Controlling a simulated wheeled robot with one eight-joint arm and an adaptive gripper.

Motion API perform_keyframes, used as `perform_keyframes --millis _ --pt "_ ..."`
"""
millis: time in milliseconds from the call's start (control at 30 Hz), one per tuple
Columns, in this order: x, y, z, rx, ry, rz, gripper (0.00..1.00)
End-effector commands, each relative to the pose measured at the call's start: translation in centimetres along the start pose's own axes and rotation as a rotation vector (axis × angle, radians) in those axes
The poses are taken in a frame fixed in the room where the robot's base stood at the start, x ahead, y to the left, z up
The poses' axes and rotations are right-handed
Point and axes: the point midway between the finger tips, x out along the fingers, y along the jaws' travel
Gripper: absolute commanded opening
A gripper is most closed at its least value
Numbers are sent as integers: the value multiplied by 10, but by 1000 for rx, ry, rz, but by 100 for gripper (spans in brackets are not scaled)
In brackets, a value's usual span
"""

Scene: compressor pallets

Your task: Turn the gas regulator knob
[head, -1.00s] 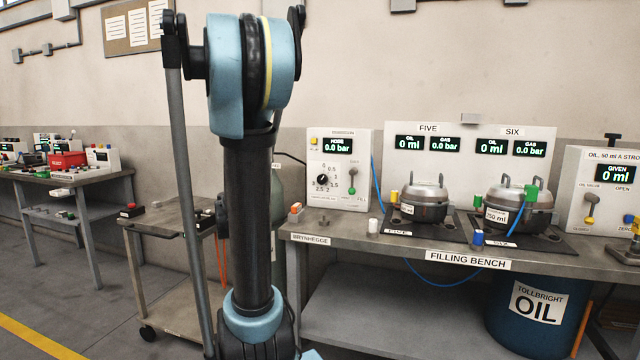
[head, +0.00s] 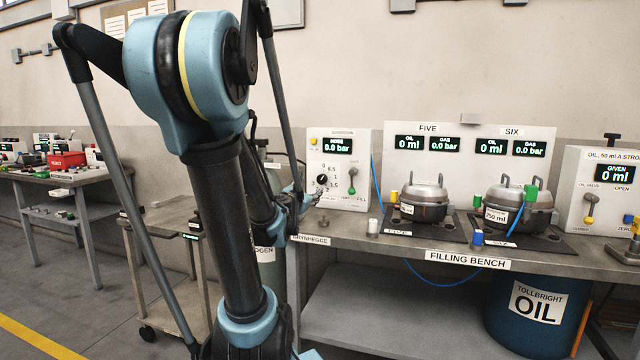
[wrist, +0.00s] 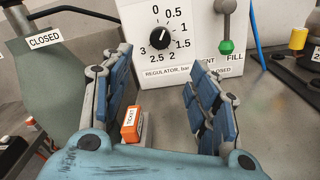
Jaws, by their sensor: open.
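The gas regulator knob (wrist: 159,38) is a round black dial with a white pointer on the white regulator panel (wrist: 190,60). In the head view the knob (head: 322,180) shows just past my arm. My gripper (wrist: 160,85) is open in the wrist view, with blue-padded fingers apart. The knob lies ahead, between and beyond the fingertips, with nothing touching it.
An orange ticket block (wrist: 132,124) stands on the bench between my fingers. A green-tipped lever (wrist: 226,46) sits right of the knob. A grey cylinder (wrist: 50,85) marked CLOSED is at left. Two lidded pots (head: 424,200) stand further right on the filling bench (head: 400,250).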

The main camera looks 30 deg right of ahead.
Motion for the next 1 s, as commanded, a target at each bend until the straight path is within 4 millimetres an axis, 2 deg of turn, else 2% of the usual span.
perform_keyframes --millis 567,1000 --pt "65 0 0 1 0 -1 55" --pt "124 0 0 1 1 0 55"
